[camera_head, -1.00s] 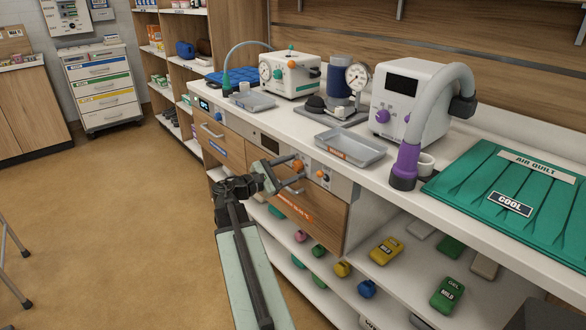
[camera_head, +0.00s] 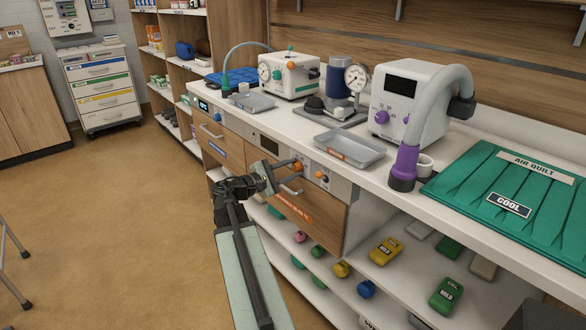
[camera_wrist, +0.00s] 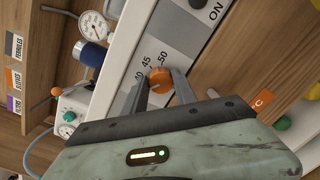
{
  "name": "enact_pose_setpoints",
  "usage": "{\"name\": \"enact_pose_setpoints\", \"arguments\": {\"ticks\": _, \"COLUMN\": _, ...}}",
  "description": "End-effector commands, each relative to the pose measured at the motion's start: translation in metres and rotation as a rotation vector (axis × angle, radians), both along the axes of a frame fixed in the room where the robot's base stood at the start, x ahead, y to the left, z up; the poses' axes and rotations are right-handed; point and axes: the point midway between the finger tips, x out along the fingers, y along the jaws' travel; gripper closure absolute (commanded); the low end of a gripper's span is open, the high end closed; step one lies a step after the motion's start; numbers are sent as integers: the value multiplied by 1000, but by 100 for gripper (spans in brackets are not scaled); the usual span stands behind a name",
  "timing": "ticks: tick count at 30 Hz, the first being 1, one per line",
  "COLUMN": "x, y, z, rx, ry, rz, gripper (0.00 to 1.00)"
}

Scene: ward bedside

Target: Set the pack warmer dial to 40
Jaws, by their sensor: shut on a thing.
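The pack warmer dial is a small orange knob (camera_wrist: 160,78) on a pale grey control strip, marked 45 and 50, with a partly covered number beside the left finger. In the head view the orange dial (camera_head: 297,166) sits on the warmer panel above a wooden drawer. My gripper (camera_wrist: 159,84) has its two grey fingers on either side of the dial and is shut on it. It also shows in the head view (camera_head: 285,171). I cannot make out clearly which number the dial points to.
A second orange knob (camera_head: 320,175) is right of the dial on the same panel. A drawer handle (camera_head: 289,188) is just below my gripper. A grey tray (camera_head: 350,149) and a gauge (camera_head: 357,77) stand on the counter above.

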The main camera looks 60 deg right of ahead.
Motion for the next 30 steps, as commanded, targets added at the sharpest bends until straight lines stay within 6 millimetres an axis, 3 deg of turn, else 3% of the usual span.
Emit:
{"name": "enact_pose_setpoints", "arguments": {"ticks": 15, "x": -4, "y": 2, "z": -3, "rx": -119, "ry": -380, "rz": -9, "gripper": 100}}
{"name": "enact_pose_setpoints", "arguments": {"ticks": 30, "x": -5, "y": 1, "z": -3, "rx": -162, "ry": -510, "rz": -11, "gripper": 100}}
